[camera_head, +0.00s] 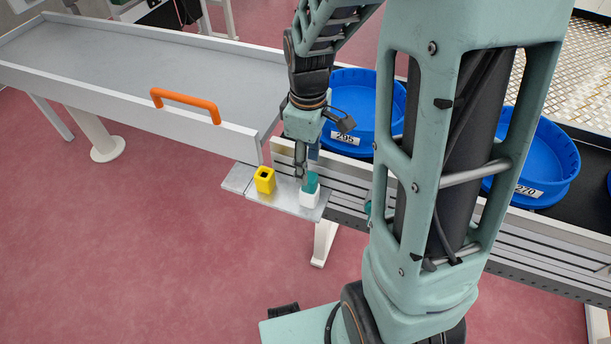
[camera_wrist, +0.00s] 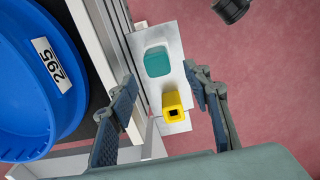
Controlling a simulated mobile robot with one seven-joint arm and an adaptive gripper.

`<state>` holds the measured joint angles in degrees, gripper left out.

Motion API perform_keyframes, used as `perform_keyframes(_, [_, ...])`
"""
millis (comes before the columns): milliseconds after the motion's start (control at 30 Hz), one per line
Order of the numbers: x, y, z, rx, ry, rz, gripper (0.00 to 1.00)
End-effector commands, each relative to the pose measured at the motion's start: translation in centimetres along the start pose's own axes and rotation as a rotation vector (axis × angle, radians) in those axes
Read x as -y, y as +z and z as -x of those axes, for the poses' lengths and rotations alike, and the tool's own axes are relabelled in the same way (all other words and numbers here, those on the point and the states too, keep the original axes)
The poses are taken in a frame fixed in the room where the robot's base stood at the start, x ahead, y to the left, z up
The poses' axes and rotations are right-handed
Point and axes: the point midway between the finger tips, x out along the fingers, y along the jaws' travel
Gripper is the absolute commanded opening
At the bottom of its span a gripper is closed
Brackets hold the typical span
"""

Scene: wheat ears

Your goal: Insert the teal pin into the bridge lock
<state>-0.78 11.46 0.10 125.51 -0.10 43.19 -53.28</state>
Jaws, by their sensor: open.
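The teal pin (camera_head: 311,183) stands upright in a white holder (camera_head: 309,199) on a grey metal plate (camera_head: 284,201). In the wrist view the pin's teal top (camera_wrist: 157,61) lies near the gap between my fingertips. A yellow block with a square hole in its top (camera_head: 265,181) stands left of the pin on the plate; it looks like the bridge lock. It also shows in the wrist view (camera_wrist: 171,100), its hole empty. My gripper (camera_head: 303,172) points down just above the pin. Its fingers are spread and hold nothing (camera_wrist: 161,76).
A grey tray table with an orange handle (camera_head: 186,103) stands left of the plate. Blue round bins, one labelled 295 (camera_head: 352,112) and one labelled 270 (camera_head: 541,160), stand behind a slotted rail (camera_head: 469,226). Red floor is clear in front.

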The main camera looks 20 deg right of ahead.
Motion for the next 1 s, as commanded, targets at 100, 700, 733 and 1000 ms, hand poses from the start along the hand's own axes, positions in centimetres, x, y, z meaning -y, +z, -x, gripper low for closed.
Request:
perform_keyframes(100, [0.0,0.0,-1.4,0.0,-0.001,-0.001,0.45])
perform_keyframes(700, [-0.3,0.4,-6.9,-0.002,0.001,-0.004,0.45])
perform_keyframes(733, [-0.3,0.4,-6.9,-0.002,0.002,-0.004,0.45])
perform_keyframes(1000, [-0.3,0.4,-6.9,-0.002,0.002,-0.004,0.28])
